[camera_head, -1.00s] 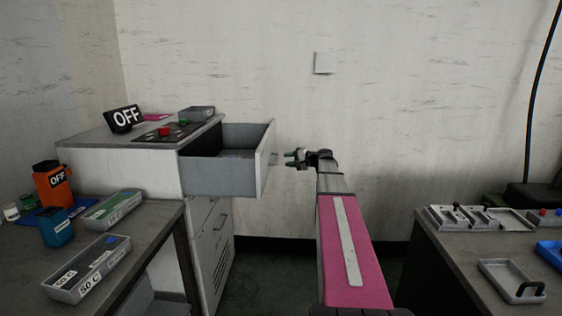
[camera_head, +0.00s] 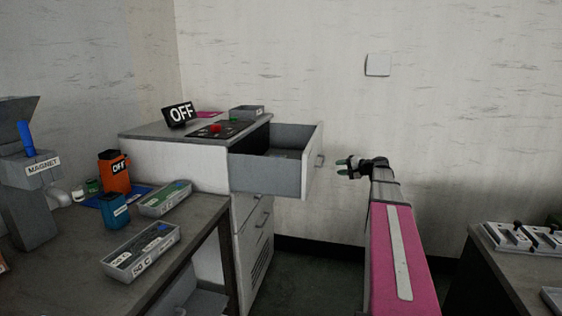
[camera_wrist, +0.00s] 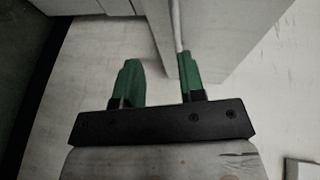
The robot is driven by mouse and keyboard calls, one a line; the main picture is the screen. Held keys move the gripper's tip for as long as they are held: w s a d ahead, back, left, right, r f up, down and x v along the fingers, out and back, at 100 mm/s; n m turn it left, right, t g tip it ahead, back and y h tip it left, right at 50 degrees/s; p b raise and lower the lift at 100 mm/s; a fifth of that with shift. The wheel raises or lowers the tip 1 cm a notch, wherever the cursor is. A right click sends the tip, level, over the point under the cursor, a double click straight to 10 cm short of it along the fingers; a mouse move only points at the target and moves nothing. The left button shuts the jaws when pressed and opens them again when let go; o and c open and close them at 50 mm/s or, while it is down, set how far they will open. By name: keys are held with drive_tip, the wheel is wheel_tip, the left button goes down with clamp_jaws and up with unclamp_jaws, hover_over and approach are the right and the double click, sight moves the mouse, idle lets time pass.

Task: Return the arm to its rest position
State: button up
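My arm (camera_head: 398,250), with its pink cover, reaches forward in the head view. My gripper (camera_head: 345,168) is at its far end, just right of the open drawer's front, with a small gap to it in this view. In the wrist view my gripper (camera_wrist: 160,80) shows two green fingers standing apart, with nothing held between them. The open top drawer (camera_head: 268,178) juts out of the white cabinet. Pale drawer or cabinet panels (camera_wrist: 215,35) show close beyond the fingers in the wrist view.
The cabinet top (camera_head: 150,132) bears an OFF sign (camera_head: 179,114) and a red button (camera_head: 216,128). A left table (camera_head: 60,245) holds labelled trays (camera_head: 142,251), an orange box (camera_head: 114,172) and a magnet stand (camera_head: 28,180). A right table (camera_head: 510,270) holds fixtures. Floor between is clear.

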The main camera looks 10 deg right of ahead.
drive_tip(key=s+a+f+n+g+h, duration=0.2)
drive_tip(key=s+a+f+g, duration=0.2)
drive_tip(key=s+a+f, duration=0.5)
drive_tip(key=s+a+f+n+g+h, duration=0.2)
drive_tip(key=s+a+f+g+h, duration=0.1)
drive_tip(key=s+f, duration=0.7)
drive_tip(key=s+a+f+n+g+h, duration=0.3)
drive_tip(key=s+a+f+h, duration=0.3)
drive_tip(key=s+f, duration=0.4)
drive_tip(key=shift+s+a, duration=0.45)
drive_tip(key=shift+s, duration=0.6)
